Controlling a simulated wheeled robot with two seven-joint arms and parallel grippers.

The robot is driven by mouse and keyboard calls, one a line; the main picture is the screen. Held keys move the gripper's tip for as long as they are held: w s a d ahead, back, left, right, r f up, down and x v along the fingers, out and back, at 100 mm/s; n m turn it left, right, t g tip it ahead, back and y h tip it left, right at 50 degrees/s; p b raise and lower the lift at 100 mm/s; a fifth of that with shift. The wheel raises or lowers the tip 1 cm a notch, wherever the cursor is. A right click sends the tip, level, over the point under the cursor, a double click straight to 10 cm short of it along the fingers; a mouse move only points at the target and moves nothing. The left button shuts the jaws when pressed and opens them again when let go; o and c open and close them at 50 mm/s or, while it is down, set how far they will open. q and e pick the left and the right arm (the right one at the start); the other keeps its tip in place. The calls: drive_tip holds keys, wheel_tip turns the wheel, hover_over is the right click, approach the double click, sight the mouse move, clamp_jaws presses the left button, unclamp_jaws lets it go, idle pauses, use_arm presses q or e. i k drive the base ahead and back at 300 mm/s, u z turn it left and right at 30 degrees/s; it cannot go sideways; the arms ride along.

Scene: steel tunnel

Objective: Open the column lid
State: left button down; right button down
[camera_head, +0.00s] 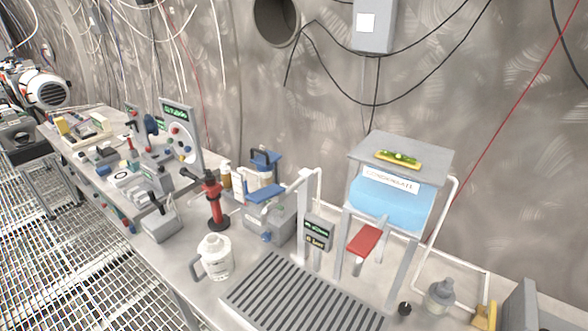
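No part labelled as a column shows, so I cannot tell for sure which lid is the column's. A tank with blue contents and a "CONDENSATE" label (388,205) stands on grey legs at the right of the bench. Its flat grey top (430,157) looks closed and carries a yellow and green piece (398,159). Left of it, a small vessel with a blue top (266,160) stands at the back of the bench; its top appears down. Neither of my grippers is in view.
The long grey bench (180,262) holds a slatted drain tray (290,300), a clear jug (215,257), a red and black stand (215,200), a red lever (365,241) and a dial panel (181,135). Mesh floor (80,240) lies in front. Cables hang along the wall.

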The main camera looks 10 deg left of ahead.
sight(266, 153)
drive_tip(key=z, duration=1.8)
drive_tip(key=k, duration=1)
drive_tip(key=u, duration=1.1)
drive_tip(key=i, duration=0.5)
drive_tip(key=z, duration=0.05)
